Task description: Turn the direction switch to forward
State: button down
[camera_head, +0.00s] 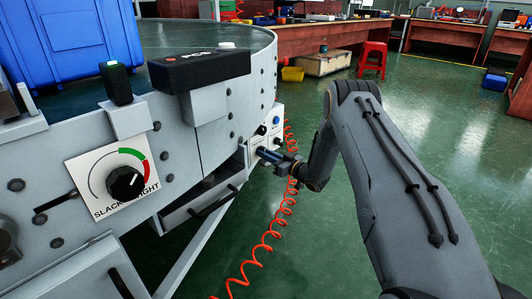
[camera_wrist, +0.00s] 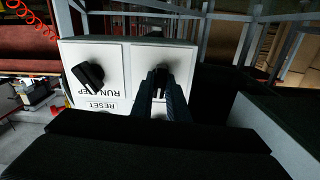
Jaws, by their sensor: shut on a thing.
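A white control panel (camera_head: 277,124) is mounted on the side of the conveyor, and it fills the middle of the wrist view (camera_wrist: 114,62), where its lettering is upside down. My gripper (camera_head: 264,153) reaches the panel's lower part. In the wrist view my gripper (camera_wrist: 160,78) is shut on a black rotary switch (camera_wrist: 156,67) on the right half of the panel. The fingers cover much of this switch and its label, so its pointing direction cannot be told. A second black switch (camera_wrist: 88,76), marked RUN STEP, sits to its left, tilted and untouched.
A slack-tight dial (camera_head: 125,184) and a black box (camera_head: 201,70) are on the conveyor (camera_head: 225,115). A coiled orange hose (camera_head: 267,246) hangs close by my gripper. A red stool (camera_head: 373,59) stands farther back. The green floor at right is mostly clear.

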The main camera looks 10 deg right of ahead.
jog(key=shift+d+n+p, duration=0.15)
jog(key=shift+n+p, duration=1.05)
jog(key=shift+n, duration=2.2)
jog(key=c, duration=1.7)
grip_release()
jog(key=shift+d, duration=0.1)
jog(key=shift+a, duration=0.2)
jog(key=shift+s, duration=0.1)
jog(key=p+v, duration=0.2)
jog(key=v, duration=0.5)
jog(key=shift+s+d+p, duration=0.15)
jog(key=shift+d+p, duration=0.1)
jog(key=shift+p, duration=0.1)
